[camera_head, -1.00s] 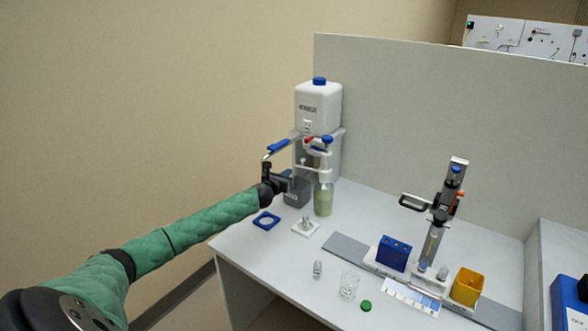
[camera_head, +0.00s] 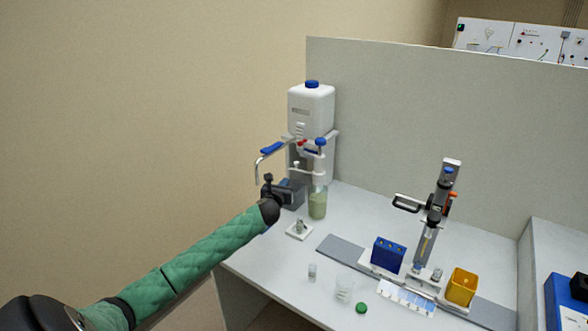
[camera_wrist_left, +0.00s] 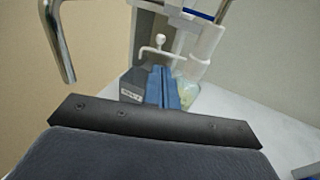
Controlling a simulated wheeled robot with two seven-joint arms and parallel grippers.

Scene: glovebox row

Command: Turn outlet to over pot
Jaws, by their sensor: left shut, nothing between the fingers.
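The outlet (camera_head: 258,168) is a bent metal tube with a blue lever (camera_head: 271,148), reaching left from the dispenser bottle (camera_head: 311,105) and ending downward. Its lower end also shows at upper left in the left wrist view (camera_wrist_left: 58,42). A dark grey labelled box, seemingly the pot (camera_head: 297,188), stands below the dispenser, right of the outlet's end; it also shows in the left wrist view (camera_wrist_left: 132,86). My left gripper (camera_head: 288,194) is shut and empty in front of this box, right of and apart from the tube. Its blue fingers (camera_wrist_left: 163,82) hide part of the box. My right gripper is not in view.
A jar of greenish liquid (camera_head: 318,204) stands close right of the grey box. A small white stand (camera_head: 299,230) is in front. A partition (camera_head: 400,110) rises behind.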

